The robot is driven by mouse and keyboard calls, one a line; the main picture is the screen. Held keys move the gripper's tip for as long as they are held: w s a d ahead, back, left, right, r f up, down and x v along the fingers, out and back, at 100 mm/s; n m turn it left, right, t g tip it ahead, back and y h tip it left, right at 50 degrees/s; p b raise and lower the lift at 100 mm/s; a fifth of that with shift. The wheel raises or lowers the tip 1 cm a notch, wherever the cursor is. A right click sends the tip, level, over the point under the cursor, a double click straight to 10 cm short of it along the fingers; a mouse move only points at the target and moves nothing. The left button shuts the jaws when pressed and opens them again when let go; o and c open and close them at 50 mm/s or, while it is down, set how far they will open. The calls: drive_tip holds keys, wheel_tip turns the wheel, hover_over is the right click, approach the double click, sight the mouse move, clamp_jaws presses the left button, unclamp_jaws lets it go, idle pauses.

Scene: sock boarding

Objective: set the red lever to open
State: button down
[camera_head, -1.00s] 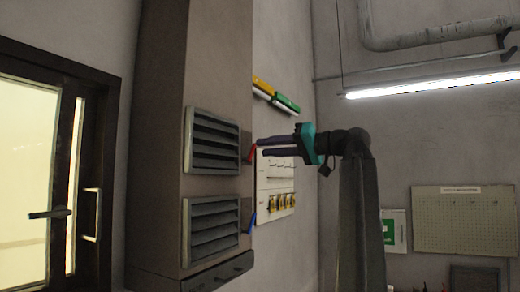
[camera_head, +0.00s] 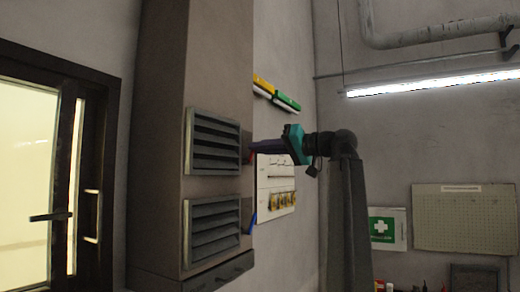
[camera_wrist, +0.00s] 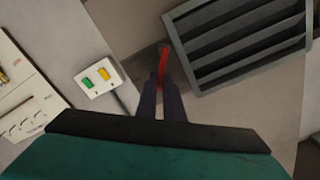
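The red lever (camera_wrist: 164,62) is on the cabinet beside the upper louvred vent, and its near end lies between my fingertips in the wrist view. In the head view a bit of red (camera_head: 249,155) shows at my fingertips, and the rest is hidden. My gripper (camera_wrist: 161,88) has its dark fingers close together, with only a narrow gap, one on each side of the lever's end. It appears shut on the lever. In the head view my gripper (camera_head: 262,147) reaches in from the right, level with the upper vent.
The upper vent (camera_head: 213,142) and lower vent (camera_head: 212,231) are on the tall cabinet (camera_head: 160,120). A blue lever (camera_head: 252,224) is lower down. A white switch box (camera_wrist: 98,80) with green and yellow buttons is left of my fingers. A white panel (camera_head: 264,195) is on the wall behind.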

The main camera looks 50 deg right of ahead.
drive_tip(key=shift+d+f+m, duration=0.1)
drive_tip(key=shift+m, duration=0.2)
drive_tip(key=m, duration=0.3)
drive_tip(key=shift+w+d+f, duration=0.15)
drive_tip(key=shift+d+f, duration=0.25)
drive_tip(key=shift+d+f+m, duration=0.15)
drive_tip(key=shift+f+m, duration=0.15)
drive_tip(key=shift+m, duration=0.55)
drive_tip(key=shift+d+f+m, duration=0.15)
drive_tip(key=shift+f+m, duration=0.15)
drive_tip(key=shift+m, duration=0.55)
drive_tip(key=c, duration=1.9)
unclamp_jaws()
drive_tip(key=shift+o, duration=0.2)
drive_tip(key=b+v, duration=0.4)
drive_tip(key=v, duration=0.9)
drive_tip(key=shift+s, duration=0.4)
drive_tip(key=shift+d+f, duration=0.1)
